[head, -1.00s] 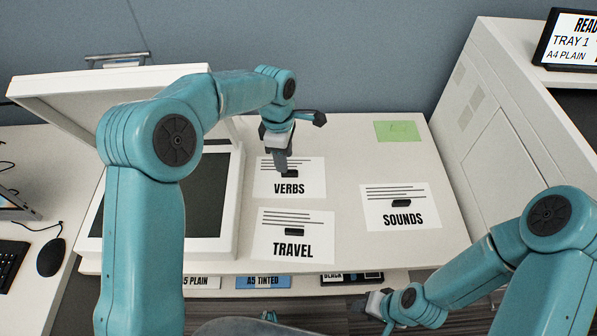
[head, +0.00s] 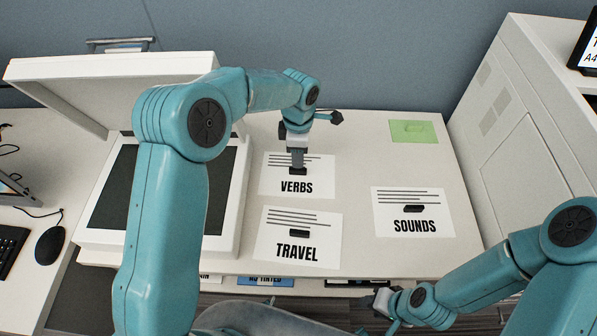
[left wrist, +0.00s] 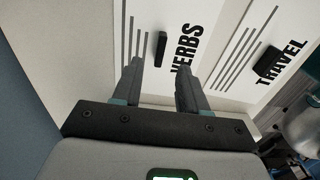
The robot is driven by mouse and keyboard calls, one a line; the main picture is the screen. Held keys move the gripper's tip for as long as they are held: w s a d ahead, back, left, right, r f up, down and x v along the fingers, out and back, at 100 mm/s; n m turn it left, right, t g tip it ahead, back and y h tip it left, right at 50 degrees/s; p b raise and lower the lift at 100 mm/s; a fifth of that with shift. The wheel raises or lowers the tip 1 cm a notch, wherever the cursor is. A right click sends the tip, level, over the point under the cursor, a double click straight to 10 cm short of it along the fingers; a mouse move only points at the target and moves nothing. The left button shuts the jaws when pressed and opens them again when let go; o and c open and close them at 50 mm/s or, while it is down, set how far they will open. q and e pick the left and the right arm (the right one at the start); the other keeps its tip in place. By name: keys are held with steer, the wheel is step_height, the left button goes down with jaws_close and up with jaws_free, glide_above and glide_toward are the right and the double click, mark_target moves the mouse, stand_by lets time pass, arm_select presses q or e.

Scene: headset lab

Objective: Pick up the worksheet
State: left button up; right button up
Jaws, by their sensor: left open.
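Three white worksheets lie flat on the light table, each with a small black block on it. The VERBS worksheet (head: 313,187) is at the back, the TRAVEL worksheet (head: 330,240) in front of it, and the SOUNDS worksheet (head: 388,222) to the right. My left gripper (head: 298,170) points down over the VERBS worksheet, near its black block. In the left wrist view, my left gripper (left wrist: 160,75) is open, with the black block (left wrist: 160,48) of the VERBS worksheet just ahead between its fingertips, apparently not gripped. My right gripper (head: 378,302) is low, off the table's front edge; its jaws are unclear.
A scanner with a raised lid (head: 110,75) stands to the left. A green sheet (head: 420,131) lies at the back right, and a tall white cabinet (head: 520,150) stands on the right. Labelled trays (head: 265,281) sit under the front edge. The table between the worksheets is clear.

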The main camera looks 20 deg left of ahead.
mark_target(298, 172)
arm_select(q)
step_height(298, 172, down, 7)
steer(key=shift+s+a+r+p, duration=0.1)
steer(key=shift+r+p, duration=0.1)
steer(key=shift+p, duration=0.4)
jaws_close()
